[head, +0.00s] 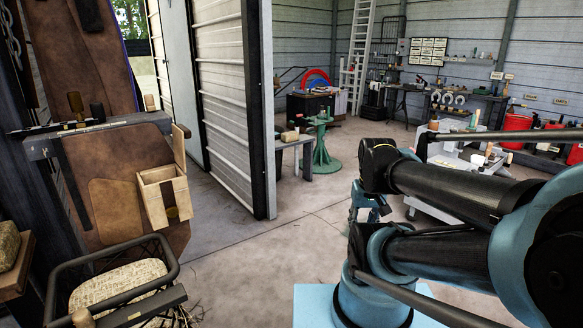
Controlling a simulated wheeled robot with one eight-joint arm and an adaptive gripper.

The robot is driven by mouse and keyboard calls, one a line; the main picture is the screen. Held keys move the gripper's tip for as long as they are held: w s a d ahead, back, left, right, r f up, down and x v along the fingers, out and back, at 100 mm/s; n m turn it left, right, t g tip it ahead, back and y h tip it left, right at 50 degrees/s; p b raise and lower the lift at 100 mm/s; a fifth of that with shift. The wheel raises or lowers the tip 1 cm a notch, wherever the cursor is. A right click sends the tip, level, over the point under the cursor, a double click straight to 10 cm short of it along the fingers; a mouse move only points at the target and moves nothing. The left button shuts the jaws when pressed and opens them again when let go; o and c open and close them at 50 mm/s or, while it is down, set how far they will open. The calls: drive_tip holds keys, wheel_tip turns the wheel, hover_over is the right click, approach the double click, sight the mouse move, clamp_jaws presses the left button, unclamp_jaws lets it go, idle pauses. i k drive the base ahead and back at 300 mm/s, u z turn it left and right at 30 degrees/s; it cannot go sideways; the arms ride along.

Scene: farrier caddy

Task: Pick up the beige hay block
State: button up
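A beige, speckled block that looks like the hay block (120,285) lies inside a dark metal-framed basket (165,240) at the lower left. The basket's bars cross in front of part of it. My arm is folded at the right, and what looks like my gripper (369,206) hangs below its dark link near the middle, partly hidden by the arm. It is well to the right of the block and apart from it. Its fingertips are too small and covered to tell whether they are open or shut.
A brown leather-covered caddy (110,170) with a small open wooden box (164,195) stands above the basket. A tan lump (8,245) sits at the far left edge. A wall panel (225,90) stands behind. The concrete floor (255,255) between basket and arm is clear.

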sight(290, 136)
drive_tip(key=u, duration=0.3)
drive_tip(key=i, duration=3.85)
drive_tip(key=z, duration=0.15)
